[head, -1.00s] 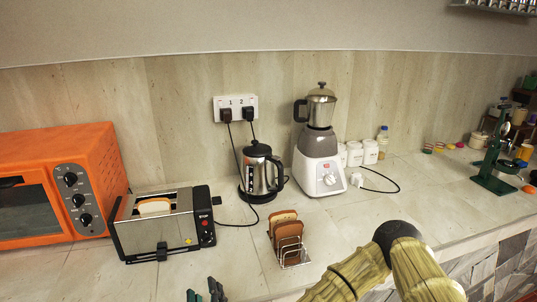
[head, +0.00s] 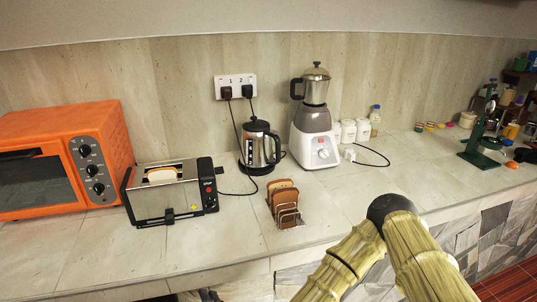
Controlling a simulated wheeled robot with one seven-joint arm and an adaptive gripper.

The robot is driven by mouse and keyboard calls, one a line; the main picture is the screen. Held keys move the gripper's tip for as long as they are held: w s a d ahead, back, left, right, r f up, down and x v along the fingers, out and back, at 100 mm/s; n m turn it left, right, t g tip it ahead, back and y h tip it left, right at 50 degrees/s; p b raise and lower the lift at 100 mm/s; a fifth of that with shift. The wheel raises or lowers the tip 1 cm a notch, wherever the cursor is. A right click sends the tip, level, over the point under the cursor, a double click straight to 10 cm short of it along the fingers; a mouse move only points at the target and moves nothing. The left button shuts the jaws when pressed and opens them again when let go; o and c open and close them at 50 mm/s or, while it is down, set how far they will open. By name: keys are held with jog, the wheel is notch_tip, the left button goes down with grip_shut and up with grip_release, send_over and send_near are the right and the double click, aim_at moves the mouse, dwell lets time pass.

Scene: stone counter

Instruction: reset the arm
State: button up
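My arm shows in the head view as two straw-coloured links meeting at a dark joint, in front of the counter at lower right. Dark tips at the bottom edge, left of the arm, look like my gripper (head: 208,295). Only a small part of them shows, against the counter's front face. They are below and left of the toast rack (head: 287,215), apart from it. The rest of the gripper is cut off by the frame, so its opening and anything in it are hidden.
On the stone counter (head: 240,240) stand an orange oven (head: 115,140), a toaster with bread (head: 165,200), a kettle (head: 258,150), a blender (head: 313,130), white canisters (head: 348,130) and a green press (head: 482,145). The counter front right of the rack is clear.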

jog(key=s+d+f+n+g+h, duration=0.1)
jog(key=s+d+f+n+g, duration=0.4)
jog(key=f, duration=0.4)
jog(key=s+d+f+n+g, duration=0.3)
jog(key=s+d+f+n, duration=0.3)
jog(key=d+f+n, duration=0.15)
jog(key=s+d+f+n+g+h, duration=0.1)
jog(key=s+d+n+g+h, duration=0.1)
jog(key=d, duration=0.7)
jog(key=s+d+f+n+g+h, duration=0.2)
jog(key=s+d+n, duration=0.1)
jog(key=d, duration=0.6)
jog(key=s+d+f+n+g+h, duration=0.2)
jog(key=s+d, duration=0.2)
jog(key=d, duration=0.5)
jog(key=shift+s+f+h, duration=0.15)
jog(key=shift+s+h, duration=0.15)
jog(key=shift+a+n, duration=0.1)
jog(key=shift+n, duration=0.15)
